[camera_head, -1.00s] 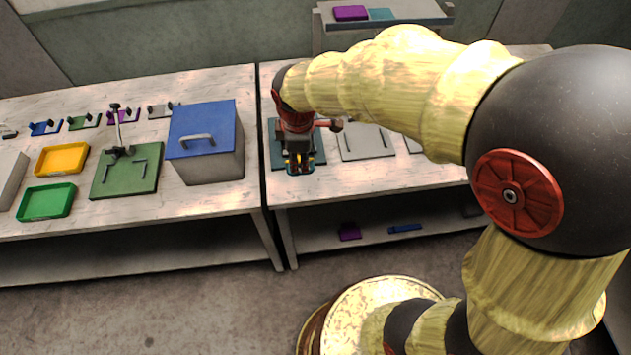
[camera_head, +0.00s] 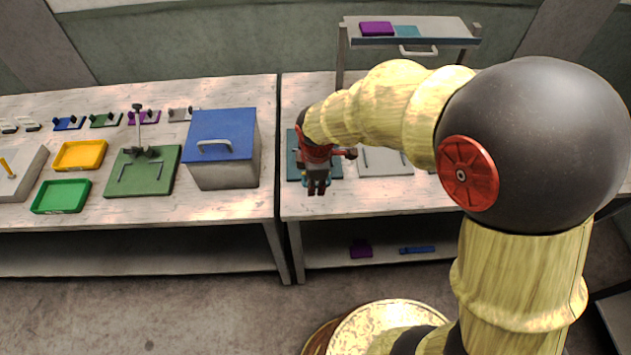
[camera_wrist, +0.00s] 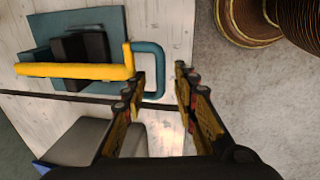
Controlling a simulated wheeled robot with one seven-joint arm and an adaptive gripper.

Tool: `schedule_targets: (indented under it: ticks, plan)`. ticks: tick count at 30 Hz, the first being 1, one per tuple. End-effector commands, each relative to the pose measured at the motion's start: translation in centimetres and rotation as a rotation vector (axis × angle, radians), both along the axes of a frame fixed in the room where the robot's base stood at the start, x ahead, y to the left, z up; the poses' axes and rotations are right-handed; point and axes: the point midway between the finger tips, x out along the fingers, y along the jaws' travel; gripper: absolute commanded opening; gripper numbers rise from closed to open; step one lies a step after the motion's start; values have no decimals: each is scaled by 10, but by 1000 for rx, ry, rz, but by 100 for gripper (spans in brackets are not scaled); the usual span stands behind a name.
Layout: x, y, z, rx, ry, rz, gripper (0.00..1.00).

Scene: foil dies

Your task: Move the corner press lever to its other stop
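In the wrist view a teal plate (camera_wrist: 45,28) carries a black block (camera_wrist: 82,46), a long yellow bar (camera_wrist: 70,71) and a teal loop handle (camera_wrist: 152,62). I cannot tell for sure which part is the corner press lever. My gripper (camera_wrist: 159,78) is open. The loop's end appears between its fingertips in the picture, and contact cannot be judged. In the head view my gripper (camera_head: 317,190) is over the front edge of the teal plate (camera_head: 292,160) and hides most of it. A green plate (camera_head: 128,182) with an upright lever (camera_head: 138,122) stands on the left table.
A grey box with a blue lid (camera_head: 222,130) stands left of my gripper across the table gap. A grey plate (camera_head: 385,165) lies to the right. A raised shelf (camera_head: 440,30) stands behind.

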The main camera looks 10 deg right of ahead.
Motion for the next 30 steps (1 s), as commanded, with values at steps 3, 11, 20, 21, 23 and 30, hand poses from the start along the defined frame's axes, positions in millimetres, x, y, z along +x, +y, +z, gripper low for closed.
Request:
schedule_targets:
  ticks: [3, 11, 20, 21, 23, 30]
  plan:
    - [0, 0, 0, 0, 0, 0, 28]
    - [0, 0, 0, 0, 0, 0, 16]
    - [0, 0, 1, 0, 0, 0, 0]
    - [0, 0, 1, 0, 0, 0, 0]
    - [0, 0, 1, 0, 0, 0, 0]
    - [0, 0, 1, 0, 0, 0, 0]
